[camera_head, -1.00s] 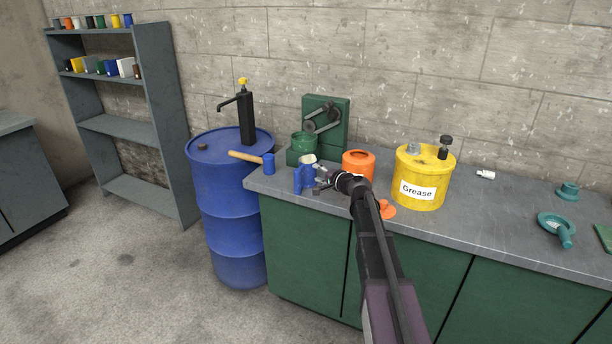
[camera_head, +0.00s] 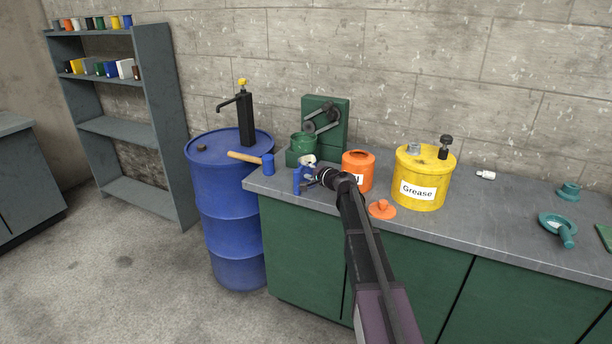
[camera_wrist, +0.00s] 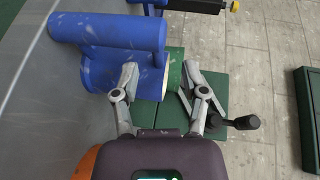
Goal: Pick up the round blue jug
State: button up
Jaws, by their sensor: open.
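The round blue jug (camera_head: 297,182) stands near the left end of the grey countertop, its right side partly hidden by my gripper (camera_head: 317,177). My gripper (camera_wrist: 160,72) is open there. Its left finger overlaps the jug's body and its right finger lies beyond the rim, over green. I cannot tell whether either finger touches the jug.
A green machine (camera_head: 325,122) stands behind the jug. A mallet (camera_head: 267,164) lies to its left, close to the blue drum (camera_head: 225,190). An orange can (camera_head: 357,168), an orange lid (camera_head: 382,209) and a yellow Grease can (camera_head: 421,180) are to the right.

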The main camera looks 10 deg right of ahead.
aim_at(302, 169)
jog(key=shift+b+x, duration=0.35)
jog(key=shift+x, duration=1.6)
jog(key=shift+f, duration=0.1)
grip_shut()
